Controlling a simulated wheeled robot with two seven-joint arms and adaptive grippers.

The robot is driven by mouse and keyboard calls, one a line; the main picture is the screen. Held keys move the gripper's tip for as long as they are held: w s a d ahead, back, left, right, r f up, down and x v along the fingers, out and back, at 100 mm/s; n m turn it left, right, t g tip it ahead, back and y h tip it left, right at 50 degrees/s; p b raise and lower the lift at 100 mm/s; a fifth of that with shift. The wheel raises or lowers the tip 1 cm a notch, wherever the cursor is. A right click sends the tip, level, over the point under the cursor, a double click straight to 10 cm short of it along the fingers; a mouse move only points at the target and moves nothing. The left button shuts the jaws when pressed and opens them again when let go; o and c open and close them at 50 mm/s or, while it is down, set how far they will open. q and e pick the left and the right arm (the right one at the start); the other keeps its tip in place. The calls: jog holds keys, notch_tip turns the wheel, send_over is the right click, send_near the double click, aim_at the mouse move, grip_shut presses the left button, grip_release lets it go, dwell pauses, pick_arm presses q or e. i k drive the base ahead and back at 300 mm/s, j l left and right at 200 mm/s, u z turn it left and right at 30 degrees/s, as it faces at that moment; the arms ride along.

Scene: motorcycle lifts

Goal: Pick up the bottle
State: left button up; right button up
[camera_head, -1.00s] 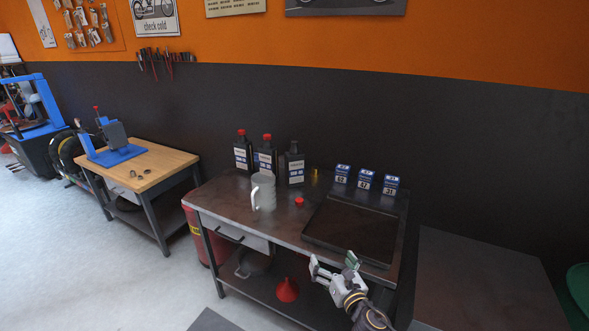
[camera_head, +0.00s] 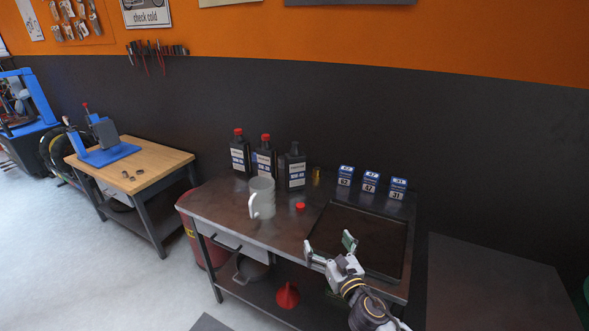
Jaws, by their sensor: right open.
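Three dark bottles stand upright at the back of the metal workbench (camera_head: 225,200). The left bottle (camera_head: 239,154) and the middle bottle (camera_head: 264,158) have red caps. The right bottle (camera_head: 295,170) has no red cap, and a loose red cap (camera_head: 300,206) lies on the bench in front of it. My right gripper (camera_head: 329,246) is open and empty over the front edge of the bench, in front of and to the right of the bottles, well apart from them. My left gripper is not in view.
A white measuring jug (camera_head: 263,198) stands in front of the bottles. A dark tray (camera_head: 383,268) lies on the right of the bench, with small blue-and-white boxes (camera_head: 370,184) behind it. A brass-coloured cylinder (camera_head: 317,176) stands beside the right bottle. A red funnel (camera_head: 287,294) is on the lower shelf.

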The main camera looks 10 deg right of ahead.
aim_at(296, 161)
jog(key=i, duration=1.2)
